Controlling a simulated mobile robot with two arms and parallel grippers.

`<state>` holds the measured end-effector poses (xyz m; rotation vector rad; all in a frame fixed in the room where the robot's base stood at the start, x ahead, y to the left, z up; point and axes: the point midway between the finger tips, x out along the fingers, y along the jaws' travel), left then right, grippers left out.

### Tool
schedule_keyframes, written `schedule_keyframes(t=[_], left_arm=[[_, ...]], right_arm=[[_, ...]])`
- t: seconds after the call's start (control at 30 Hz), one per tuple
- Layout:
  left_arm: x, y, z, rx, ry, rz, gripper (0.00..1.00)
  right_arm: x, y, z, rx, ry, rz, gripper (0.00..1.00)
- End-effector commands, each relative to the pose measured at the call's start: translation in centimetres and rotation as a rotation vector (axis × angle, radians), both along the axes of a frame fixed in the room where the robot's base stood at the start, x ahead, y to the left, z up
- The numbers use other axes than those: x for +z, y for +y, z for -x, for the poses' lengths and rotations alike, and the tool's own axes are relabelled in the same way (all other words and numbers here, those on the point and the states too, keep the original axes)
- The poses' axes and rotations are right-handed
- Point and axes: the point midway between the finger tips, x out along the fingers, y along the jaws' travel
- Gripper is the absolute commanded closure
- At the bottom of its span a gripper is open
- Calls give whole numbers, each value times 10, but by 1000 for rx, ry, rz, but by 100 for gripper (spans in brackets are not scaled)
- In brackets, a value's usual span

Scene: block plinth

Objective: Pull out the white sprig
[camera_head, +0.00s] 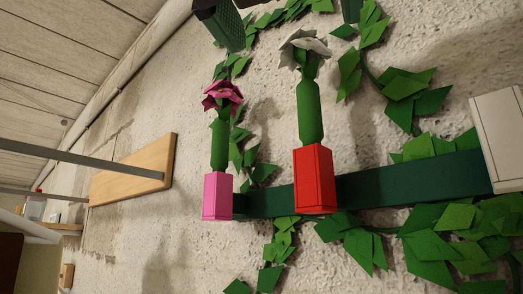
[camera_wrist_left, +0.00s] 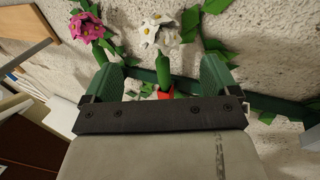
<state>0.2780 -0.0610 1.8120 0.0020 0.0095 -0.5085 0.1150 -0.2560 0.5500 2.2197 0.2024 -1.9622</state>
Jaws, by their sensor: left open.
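The white sprig (camera_head: 305,50) has a white flower on a thick green stem, which stands in a red block (camera_head: 314,178). In the left wrist view the white sprig (camera_wrist_left: 158,34) shows beyond my fingers, its stem running down between them to the red block (camera_wrist_left: 165,94). My left gripper (camera_head: 291,32) is open at the top of the head view, one green finger on each side of the white flower. In the wrist view my left gripper (camera_wrist_left: 158,68) holds nothing, and I see no finger touching the stem. My right gripper is not in view.
A pink flower (camera_head: 223,97) on a green stem stands in a pink block (camera_head: 217,197) left of the red block. A dark green bar (camera_head: 400,182) runs behind the blocks to a white block (camera_head: 499,135). Leafy vines hang on the rough wall. A wooden shelf (camera_head: 133,172) is at left.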

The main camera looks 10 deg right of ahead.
Motion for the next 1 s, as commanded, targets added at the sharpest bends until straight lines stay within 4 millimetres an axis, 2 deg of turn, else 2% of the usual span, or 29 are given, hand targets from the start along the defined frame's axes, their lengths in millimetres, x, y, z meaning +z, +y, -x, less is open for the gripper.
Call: schedule_keyframes(t=[0.2,0.33,0.47,0.7,0.87,1.0], left_arm=[[4,-18,-31,-3,4,-3,11],[3,-30,-52,-5,5,-4,11],[2,-40,-70,-6,3,-4,11],[0,-50,-86,-7,2,-2,11],[-2,-51,-87,-8,1,-2,11],[-2,-51,-87,-7,2,-2,11]], right_arm=[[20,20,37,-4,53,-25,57],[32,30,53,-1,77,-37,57],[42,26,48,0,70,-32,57],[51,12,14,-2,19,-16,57],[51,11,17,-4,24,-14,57],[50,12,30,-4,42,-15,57]])
